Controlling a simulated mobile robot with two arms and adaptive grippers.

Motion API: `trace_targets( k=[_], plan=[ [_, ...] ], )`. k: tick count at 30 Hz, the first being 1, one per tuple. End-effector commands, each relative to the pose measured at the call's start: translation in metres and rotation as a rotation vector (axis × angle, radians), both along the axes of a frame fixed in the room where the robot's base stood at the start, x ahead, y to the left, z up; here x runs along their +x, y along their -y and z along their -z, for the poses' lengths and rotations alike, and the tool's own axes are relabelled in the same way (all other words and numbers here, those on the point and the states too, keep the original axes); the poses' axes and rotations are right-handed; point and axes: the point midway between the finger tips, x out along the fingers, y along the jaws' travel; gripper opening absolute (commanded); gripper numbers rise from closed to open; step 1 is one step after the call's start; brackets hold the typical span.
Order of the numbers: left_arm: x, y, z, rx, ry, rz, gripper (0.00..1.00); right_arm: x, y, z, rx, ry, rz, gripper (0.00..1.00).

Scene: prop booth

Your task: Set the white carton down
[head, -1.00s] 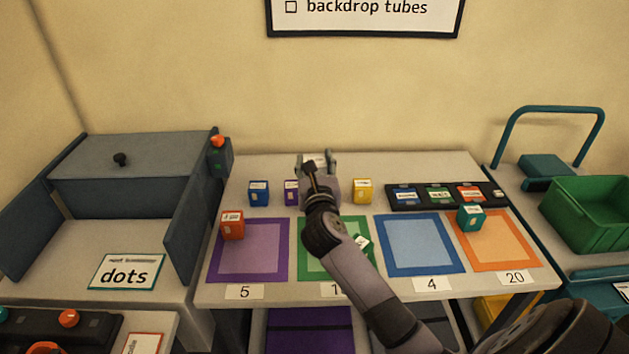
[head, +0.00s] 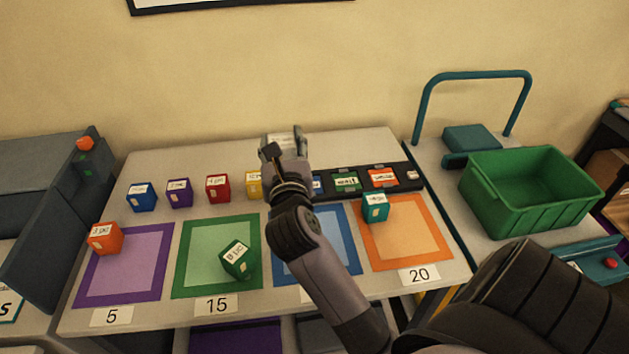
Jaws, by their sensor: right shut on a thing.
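The white carton (head: 279,139) shows only in part, behind the fingers of my right gripper (head: 284,146). The right gripper is shut on it, over the back part of the table (head: 345,145), right of the yellow carton (head: 255,184). The gripper hides most of the carton, and I cannot tell whether it touches the table. My right forearm crosses the blue square mat (head: 335,235) and hides part of it. My left gripper is out of view.
Blue (head: 141,197), purple (head: 179,193) and red (head: 218,188) cartons stand left of the yellow one. An orange carton (head: 103,239), green carton (head: 236,259) and teal carton (head: 375,207) stand farther forward. A dark tray (head: 407,181) lies right of the gripper. A green bin (head: 507,215) stands far right.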

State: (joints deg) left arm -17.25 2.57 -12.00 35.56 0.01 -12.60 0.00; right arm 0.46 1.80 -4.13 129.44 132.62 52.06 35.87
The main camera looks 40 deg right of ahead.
Motion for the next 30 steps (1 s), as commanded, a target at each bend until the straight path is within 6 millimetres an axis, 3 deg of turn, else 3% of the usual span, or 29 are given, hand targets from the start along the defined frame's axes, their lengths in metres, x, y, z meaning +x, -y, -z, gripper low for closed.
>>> trace_targets(
  k=[5, 11, 18, 24, 30],
  plan=[
    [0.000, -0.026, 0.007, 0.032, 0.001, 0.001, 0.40, -0.003, -0.001, 0.027, 0.002, -0.007, 0.003, 0.14],
    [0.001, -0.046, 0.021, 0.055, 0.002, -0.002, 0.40, -0.003, -0.001, 0.083, -0.001, -0.008, 0.003, 0.14],
    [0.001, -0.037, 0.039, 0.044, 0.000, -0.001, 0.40, -0.002, -0.002, 0.140, 0.000, -0.004, 0.002, 0.14],
    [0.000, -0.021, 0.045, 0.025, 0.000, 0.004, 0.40, -0.002, -0.002, 0.158, 0.001, -0.001, 0.002, 0.14],
    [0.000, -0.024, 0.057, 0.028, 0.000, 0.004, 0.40, -0.002, -0.002, 0.188, 0.000, -0.004, 0.002, 0.14]
  ],
)
